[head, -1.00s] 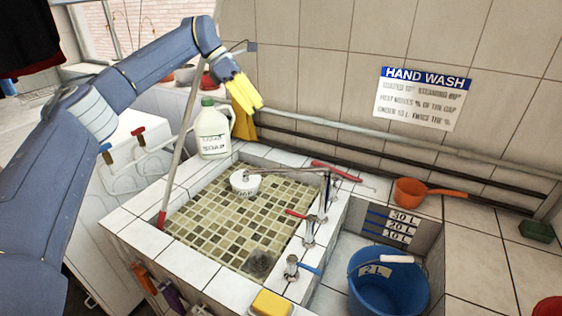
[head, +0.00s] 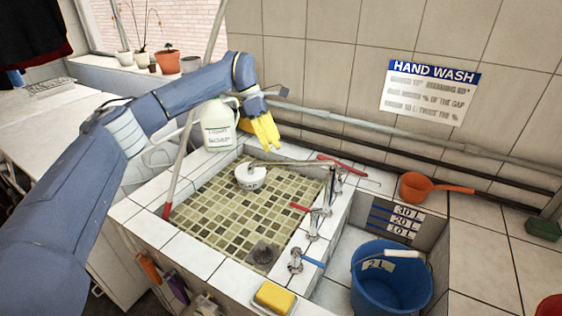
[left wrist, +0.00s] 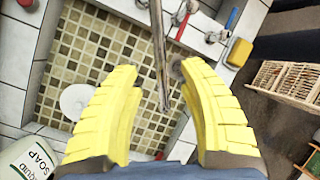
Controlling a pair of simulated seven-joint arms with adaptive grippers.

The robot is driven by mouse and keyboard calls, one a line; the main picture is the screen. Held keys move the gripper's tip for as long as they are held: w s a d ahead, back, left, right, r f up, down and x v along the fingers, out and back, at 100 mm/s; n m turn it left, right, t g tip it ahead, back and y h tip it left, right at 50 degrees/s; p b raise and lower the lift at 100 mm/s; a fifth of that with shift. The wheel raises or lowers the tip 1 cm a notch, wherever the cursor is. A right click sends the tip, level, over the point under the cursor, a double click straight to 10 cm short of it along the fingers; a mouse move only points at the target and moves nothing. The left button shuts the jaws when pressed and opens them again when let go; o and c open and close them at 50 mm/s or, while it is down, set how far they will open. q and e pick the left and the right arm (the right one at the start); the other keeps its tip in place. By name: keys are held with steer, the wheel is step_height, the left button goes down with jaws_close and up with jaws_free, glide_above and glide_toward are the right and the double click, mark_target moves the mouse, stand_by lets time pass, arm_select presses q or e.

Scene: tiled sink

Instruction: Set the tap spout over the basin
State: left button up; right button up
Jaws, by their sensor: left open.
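The metal tap spout (head: 290,164) reaches left from the tap body at the basin's right ledge. Its free end lies over the tiled basin (head: 225,205), above a white round piece (head: 250,178). My left gripper (head: 265,133), with yellow fingers, is open above the basin's back edge, beyond the spout. In the left wrist view the spout (left wrist: 160,50) shows between the spread yellow fingers (left wrist: 160,85), apart from both; its depth relative to the fingertips is unclear. Red-handled and blue-handled valves (head: 312,224) stand on the ledge. My right gripper is not in view.
A white soap bottle (head: 218,125) stands at the back left, close to my left arm. A long grey pole leans at the basin's left edge. A yellow sponge (head: 274,297), a blue bucket (head: 385,285) and an orange scoop (head: 415,187) are to the right and front.

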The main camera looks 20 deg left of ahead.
arm_select(q)
steer(key=shift+x, duration=3.45)
jaws_close()
